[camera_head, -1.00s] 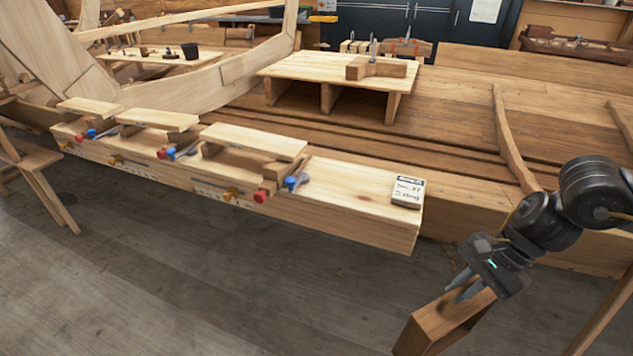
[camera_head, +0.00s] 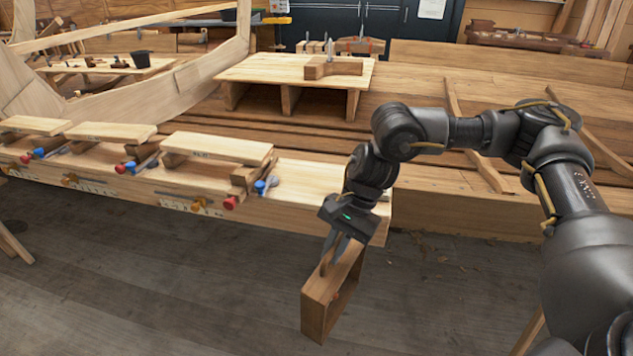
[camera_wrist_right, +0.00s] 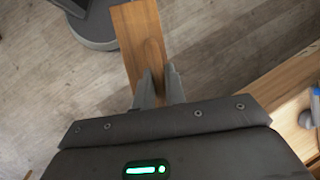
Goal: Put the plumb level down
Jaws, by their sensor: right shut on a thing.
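The plumb level (camera_head: 316,300) looks like an open wooden frame. It hangs in front of the long plank bench (camera_head: 310,182), below its top and above the floor. My right gripper (camera_head: 335,252) points down and is shut on its upper part. In the right wrist view the two fingers (camera_wrist_right: 159,88) close on the wooden piece (camera_wrist_right: 134,30). A gap of floor shows under the frame, so I see no contact with the bench. My left gripper is not in view.
The bench carries raised boards (camera_head: 217,147) with a blue clamp knob (camera_head: 265,186) and a red knob (camera_head: 231,203). Part of its right end is hidden behind my arm. A trestle table (camera_head: 285,70) with a wooden block (camera_head: 333,67) stands behind. Planked hull lies beyond.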

